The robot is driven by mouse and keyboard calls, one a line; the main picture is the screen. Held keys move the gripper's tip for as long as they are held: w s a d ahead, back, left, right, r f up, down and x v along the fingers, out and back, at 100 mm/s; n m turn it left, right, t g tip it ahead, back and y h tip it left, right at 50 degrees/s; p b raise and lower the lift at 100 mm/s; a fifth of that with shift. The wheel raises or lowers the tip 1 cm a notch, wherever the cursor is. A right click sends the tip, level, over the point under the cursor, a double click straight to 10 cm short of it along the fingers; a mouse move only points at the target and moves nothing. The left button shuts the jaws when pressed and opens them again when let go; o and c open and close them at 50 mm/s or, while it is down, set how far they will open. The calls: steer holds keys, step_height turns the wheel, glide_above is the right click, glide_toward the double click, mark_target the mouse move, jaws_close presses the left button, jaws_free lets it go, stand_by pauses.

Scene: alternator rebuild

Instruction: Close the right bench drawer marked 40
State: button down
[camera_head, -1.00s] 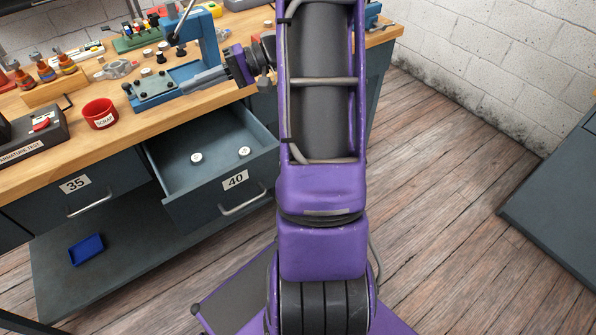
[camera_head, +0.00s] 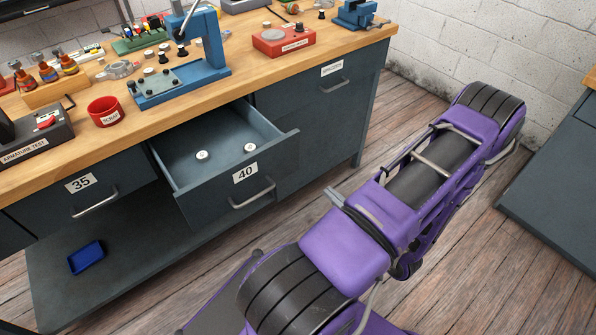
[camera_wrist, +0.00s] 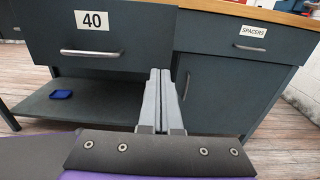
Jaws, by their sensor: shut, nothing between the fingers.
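The bench drawer marked 40 (camera_head: 232,191) is pulled out from the bench in the head view, with two small round white-topped parts (camera_head: 203,155) lying inside. Its front carries a bar handle (camera_head: 252,194). In the wrist view the drawer front (camera_wrist: 135,35) is at upper left, with its handle (camera_wrist: 90,53) level across it. My gripper (camera_wrist: 160,75) is shut and empty. In that picture its fingertips lie right of the handle, below the drawer's right end; I see no contact. In the head view, a grey finger-like tip shows beside my purple arm, and the rest of my gripper is hidden.
The drawer marked 35 (camera_head: 92,195) is at left, and a spacers drawer (camera_wrist: 252,38) is at right above a cabinet door. A blue tray (camera_head: 86,257) lies on the lower shelf. The bench top (camera_head: 240,62) holds a red scrap cup (camera_head: 104,111) and tools.

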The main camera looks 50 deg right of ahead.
mark_target(292, 158)
steer(key=x, duration=1.4)
steer(key=shift+r, duration=0.1)
